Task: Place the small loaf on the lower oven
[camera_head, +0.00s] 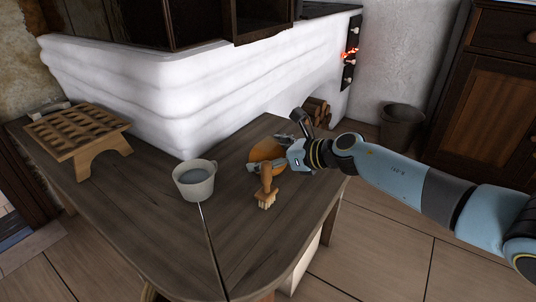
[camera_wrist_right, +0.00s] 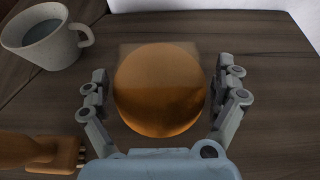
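The small loaf (camera_head: 262,148), round and orange-brown, lies on the dark wooden bench top near its right end. In the right wrist view the loaf (camera_wrist_right: 160,90) fills the middle. My right gripper (camera_head: 270,156) is low over it. Its fingers (camera_wrist_right: 162,92) are spread on either side of the loaf, with a narrow gap seen on each side. The white masonry stove (camera_head: 165,95) stands behind the bench, with dark open compartments above it; I cannot tell which part is the lower oven. My left gripper is out of view.
A grey mug (camera_head: 194,181) stands left of the loaf. A wooden brush (camera_head: 267,188) is just in front of my right gripper. A slatted wooden rack (camera_head: 80,130) stands at the bench's left. Firewood (camera_head: 317,112) and a bucket (camera_head: 400,125) are behind.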

